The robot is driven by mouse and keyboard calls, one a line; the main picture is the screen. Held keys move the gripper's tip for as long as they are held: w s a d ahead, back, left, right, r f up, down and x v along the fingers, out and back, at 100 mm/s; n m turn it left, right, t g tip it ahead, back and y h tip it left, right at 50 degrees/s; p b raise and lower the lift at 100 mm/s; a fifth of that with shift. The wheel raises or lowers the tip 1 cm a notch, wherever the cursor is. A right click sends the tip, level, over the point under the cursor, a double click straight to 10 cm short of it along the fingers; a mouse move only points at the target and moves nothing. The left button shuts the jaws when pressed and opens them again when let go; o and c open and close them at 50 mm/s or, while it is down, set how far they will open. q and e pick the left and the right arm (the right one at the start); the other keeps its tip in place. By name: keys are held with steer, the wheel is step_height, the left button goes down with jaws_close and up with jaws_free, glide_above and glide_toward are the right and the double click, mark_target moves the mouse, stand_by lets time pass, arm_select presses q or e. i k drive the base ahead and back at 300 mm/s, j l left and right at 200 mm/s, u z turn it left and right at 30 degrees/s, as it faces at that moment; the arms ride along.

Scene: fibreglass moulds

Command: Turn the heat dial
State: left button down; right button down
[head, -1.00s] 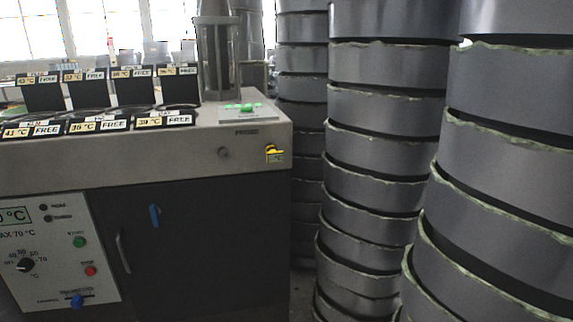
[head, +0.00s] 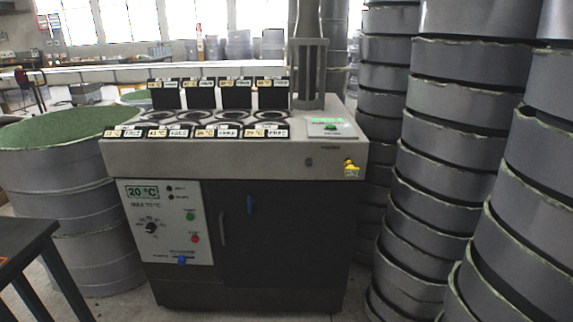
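The heat dial (head: 151,228) is a small dark round knob with a scale around it. It sits on the light control panel (head: 165,250) at the front left of a grey machine (head: 285,240). Above the dial a display (head: 142,192) reads 20 °C. A green button (head: 190,216), a red button (head: 195,239) and a blue slider knob (head: 182,260) are on the same panel. The dial is fully visible; its exact pointer setting is too small to read. Neither of my grippers is in view.
Tall stacks of grey moulds (head: 440,180) stand close on the machine's right. A large grey drum (head: 70,190) with a green top stands to its left. A dark table (head: 25,245) is at the front left. Floor shows between table and machine.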

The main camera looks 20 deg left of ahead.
mark_target(150, 228)
steer(key=u, duration=1.45)
